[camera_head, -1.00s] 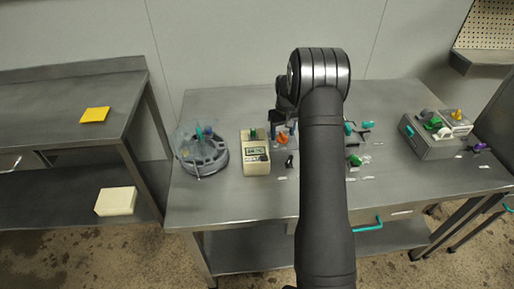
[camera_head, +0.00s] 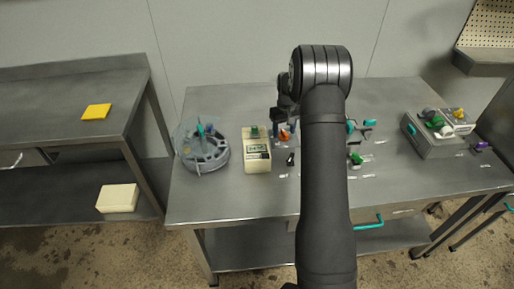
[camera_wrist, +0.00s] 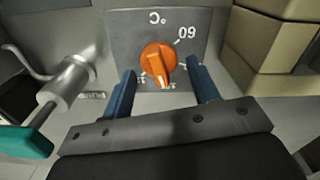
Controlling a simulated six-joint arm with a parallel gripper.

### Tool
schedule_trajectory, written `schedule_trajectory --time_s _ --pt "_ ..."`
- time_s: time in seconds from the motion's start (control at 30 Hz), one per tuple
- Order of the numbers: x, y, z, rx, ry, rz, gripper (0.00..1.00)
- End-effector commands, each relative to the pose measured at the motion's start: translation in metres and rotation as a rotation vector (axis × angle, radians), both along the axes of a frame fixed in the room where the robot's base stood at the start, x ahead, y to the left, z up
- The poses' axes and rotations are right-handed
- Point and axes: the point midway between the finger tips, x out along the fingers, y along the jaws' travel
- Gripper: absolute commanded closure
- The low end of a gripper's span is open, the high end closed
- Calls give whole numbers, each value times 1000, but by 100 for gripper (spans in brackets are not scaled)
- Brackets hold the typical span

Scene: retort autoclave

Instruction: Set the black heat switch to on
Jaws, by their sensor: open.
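A small black switch (camera_head: 291,159) stands on the steel table, in front of an orange knob (camera_head: 284,134). I take it for the heat switch; its on or off position is too small to read. I cannot make it out in the wrist view. My gripper (camera_head: 284,128) is open above and behind the switch, at the orange knob. In the wrist view, the blue fingers of my gripper (camera_wrist: 161,72) lie either side of the orange knob (camera_wrist: 158,60), apart from it. The knob sits on a grey panel (camera_wrist: 120,25) marked °C and 60.
A cream box with a display (camera_head: 257,165) stands left of the switch, and a round grey carousel (camera_head: 190,160) further left. Green and teal fittings (camera_head: 356,158) lie right of it, partly behind my arm. A grey unit with knobs (camera_head: 430,145) is at the right. The table's front left is clear.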

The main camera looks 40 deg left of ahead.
Motion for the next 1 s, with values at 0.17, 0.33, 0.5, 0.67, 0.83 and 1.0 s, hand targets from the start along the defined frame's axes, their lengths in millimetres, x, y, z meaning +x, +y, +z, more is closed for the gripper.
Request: schedule_trajectory --time_s 0.17,0.33,0.5,0.67,0.83,1.0 --pt "-5 -6 18 2 -2 -54 65" --pt "-24 -27 70 5 -5 -231 65" --pt "-54 -57 124 4 -3 -452 65" --pt "-79 -81 159 3 -2 -617 65" --pt "-93 -94 174 1 -1 -708 65" --pt "-96 -97 168 -3 2 -727 65"
